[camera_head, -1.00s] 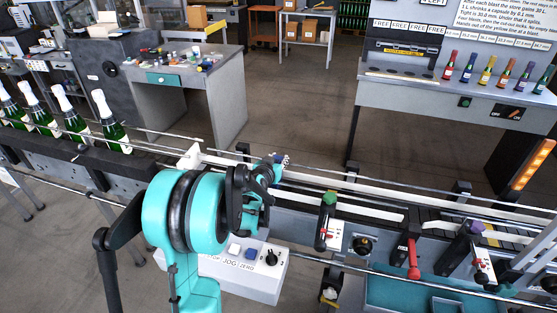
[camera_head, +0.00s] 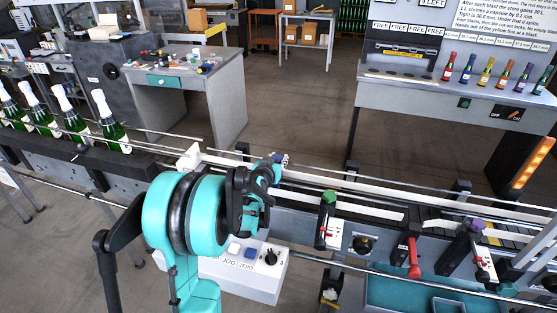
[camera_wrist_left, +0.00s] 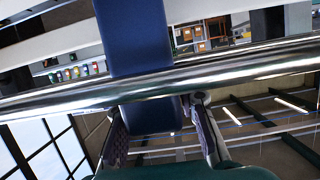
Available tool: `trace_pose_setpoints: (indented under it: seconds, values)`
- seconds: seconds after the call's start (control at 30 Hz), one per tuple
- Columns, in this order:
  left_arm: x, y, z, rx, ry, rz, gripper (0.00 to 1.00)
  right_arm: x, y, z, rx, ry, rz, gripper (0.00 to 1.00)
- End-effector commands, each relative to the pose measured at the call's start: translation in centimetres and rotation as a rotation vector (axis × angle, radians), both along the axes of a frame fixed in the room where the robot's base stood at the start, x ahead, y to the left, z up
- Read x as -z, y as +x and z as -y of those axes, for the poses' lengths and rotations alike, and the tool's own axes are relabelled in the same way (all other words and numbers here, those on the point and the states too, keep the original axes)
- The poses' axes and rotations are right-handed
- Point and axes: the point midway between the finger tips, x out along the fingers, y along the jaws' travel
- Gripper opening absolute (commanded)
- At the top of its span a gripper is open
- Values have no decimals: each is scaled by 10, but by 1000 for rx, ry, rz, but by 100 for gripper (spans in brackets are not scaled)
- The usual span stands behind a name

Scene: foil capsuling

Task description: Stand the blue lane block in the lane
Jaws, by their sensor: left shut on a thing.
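The blue lane block (camera_wrist_left: 137,35) stands large and upright in the left wrist view, between the two fingers of my left gripper (camera_wrist_left: 160,132). A shiny guide rail (camera_wrist_left: 240,67) crosses in front of the block and hides part of it. In the head view my left gripper (camera_head: 275,168) is over the conveyor lane (camera_head: 312,178), just right of the white lane piece. Only a small blue bit of the block (camera_head: 281,158) shows there; my wrist hides the rest. I cannot tell whether the block touches the lane floor. My right gripper is not in view.
Green bottles with white tops (camera_head: 109,120) stand in the line at the left. A control box (camera_head: 240,272) with buttons and a knob sits below my wrist. Levers with a green knob (camera_head: 329,196) and a purple knob (camera_head: 477,225) line the lane's near side at right.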

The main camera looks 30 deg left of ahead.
Motion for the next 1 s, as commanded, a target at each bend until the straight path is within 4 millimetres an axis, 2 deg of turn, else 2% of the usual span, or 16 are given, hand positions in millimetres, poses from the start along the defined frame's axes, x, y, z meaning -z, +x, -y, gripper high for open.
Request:
trace_pose_setpoints:
  seconds: [0.03,0.1,0.13,0.2,0.23,0.47,0.6,0.67,1.0]
  values:
    - [13,-5,4,14,-6,-33,0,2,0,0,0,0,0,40]
    - [13,-5,4,15,-5,-33,0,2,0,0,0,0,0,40]
    - [13,-5,4,15,-5,-33,32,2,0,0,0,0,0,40]
    - [13,-5,4,15,-5,-33,50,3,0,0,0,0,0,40]
    - [14,-5,4,14,-4,-33,54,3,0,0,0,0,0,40]
    - [14,-6,4,14,-5,-34,54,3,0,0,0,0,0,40]
    - [10,-13,5,12,-3,-31,54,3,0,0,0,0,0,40]
    - [7,-21,7,11,-3,-29,54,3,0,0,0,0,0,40]
    - [-23,-85,23,2,5,-9,54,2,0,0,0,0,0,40]
